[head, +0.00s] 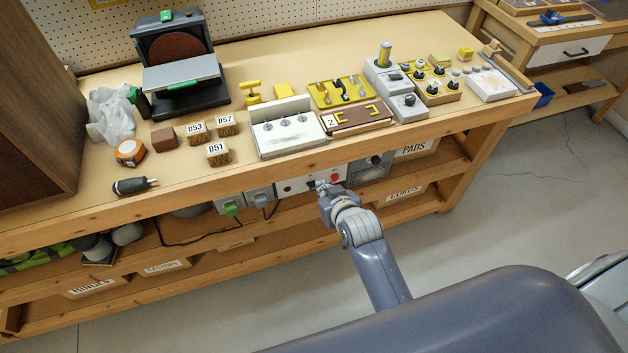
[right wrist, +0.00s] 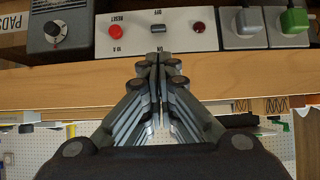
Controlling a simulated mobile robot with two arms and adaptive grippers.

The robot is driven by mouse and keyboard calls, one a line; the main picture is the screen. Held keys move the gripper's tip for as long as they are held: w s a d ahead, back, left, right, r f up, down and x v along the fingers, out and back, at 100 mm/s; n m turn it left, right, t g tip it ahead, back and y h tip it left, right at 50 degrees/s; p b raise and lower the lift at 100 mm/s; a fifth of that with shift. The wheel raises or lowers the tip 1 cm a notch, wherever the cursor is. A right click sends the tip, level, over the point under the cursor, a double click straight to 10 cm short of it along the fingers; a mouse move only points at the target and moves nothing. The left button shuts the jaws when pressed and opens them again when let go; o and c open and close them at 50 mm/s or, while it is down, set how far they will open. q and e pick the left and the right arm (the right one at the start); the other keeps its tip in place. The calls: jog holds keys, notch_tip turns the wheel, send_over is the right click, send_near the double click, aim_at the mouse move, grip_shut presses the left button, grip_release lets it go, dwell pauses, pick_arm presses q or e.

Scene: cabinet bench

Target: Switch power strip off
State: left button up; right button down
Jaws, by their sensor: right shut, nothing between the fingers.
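The white power strip (head: 291,187) is mounted under the front edge of the bench top in the head view. In the right wrist view the strip (right wrist: 185,42) appears upside down. It has a dark rocker switch (right wrist: 157,28) between OFF and ON labels, a red reset button (right wrist: 115,32) and a dark red lamp (right wrist: 198,27). My right gripper (head: 323,189) is shut and empty in front of the strip. In the right wrist view its fingertips (right wrist: 157,59) are in line with the switch; I cannot tell whether they touch it. My left gripper is not in view.
A grey plug (right wrist: 243,25) and a green plug (right wrist: 293,22) sit in the strip beside the lamp. A grey box with a knob (right wrist: 56,30) is at its other end. The wooden bench edge (head: 210,183) overhangs closely. Labelled shelves lie below.

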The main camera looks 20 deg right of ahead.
aim_at(313, 187)
jog(key=x, duration=0.9)
jog(key=shift+w+f+b, duration=0.15)
jog(key=shift+w+b, duration=0.05)
jog(key=shift+b, duration=0.1)
jog(key=shift+f, duration=0.1)
